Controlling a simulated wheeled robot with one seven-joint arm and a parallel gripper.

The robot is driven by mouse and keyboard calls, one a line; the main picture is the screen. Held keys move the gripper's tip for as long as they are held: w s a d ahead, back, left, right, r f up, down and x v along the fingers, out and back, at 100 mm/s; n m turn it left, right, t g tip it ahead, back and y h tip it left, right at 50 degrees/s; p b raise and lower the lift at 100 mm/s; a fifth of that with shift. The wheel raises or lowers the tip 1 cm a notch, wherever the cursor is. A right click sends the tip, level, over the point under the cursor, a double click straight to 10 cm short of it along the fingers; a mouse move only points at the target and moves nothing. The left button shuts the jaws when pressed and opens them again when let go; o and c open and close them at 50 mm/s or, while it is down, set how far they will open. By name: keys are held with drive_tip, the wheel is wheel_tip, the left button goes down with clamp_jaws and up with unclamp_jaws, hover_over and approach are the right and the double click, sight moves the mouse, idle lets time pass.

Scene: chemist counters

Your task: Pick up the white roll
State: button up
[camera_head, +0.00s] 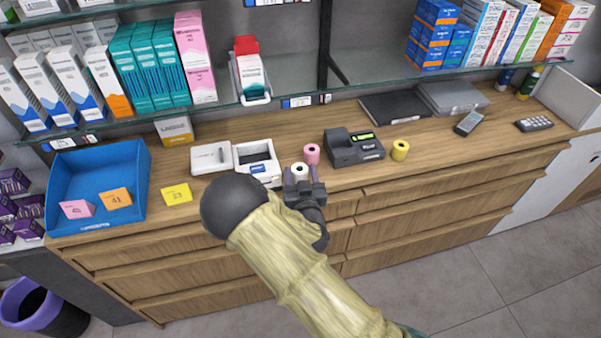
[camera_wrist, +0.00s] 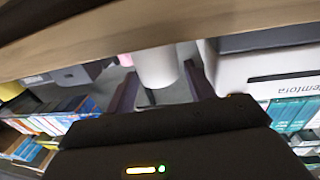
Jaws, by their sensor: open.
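The white roll (camera_head: 299,169) stands upright on the wooden counter, near its front edge. In the wrist view the white roll (camera_wrist: 156,68) shows between the two fingers, partly cut off by the blurred strip along the top. My gripper (camera_head: 301,176) is open with its fingers on either side of the roll; in the wrist view my gripper (camera_wrist: 160,88) shows gaps to the roll. Whether a finger touches it I cannot tell. The roll's lower part is hidden by my gripper in the head view.
A pink roll (camera_head: 312,154) stands close behind, to the right. A white tray device (camera_head: 254,152) is close on the left. A black card printer (camera_head: 353,147) and a yellow roll (camera_head: 400,150) are on the right. A glass shelf (camera_head: 290,103) with boxes hangs above.

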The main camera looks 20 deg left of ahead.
sight(299, 164)
drive_tip(key=shift+p+x, duration=0.4)
drive_tip(key=shift+x, duration=1.45)
drive_tip(key=shift+d, duration=0.1)
drive_tip(key=c, duration=0.7)
drive_tip(key=shift+c, duration=0.2)
wheel_tip(299, 164, up, 10)
drive_tip(key=shift+f+b, duration=0.1)
drive_tip(key=shift+b, duration=0.55)
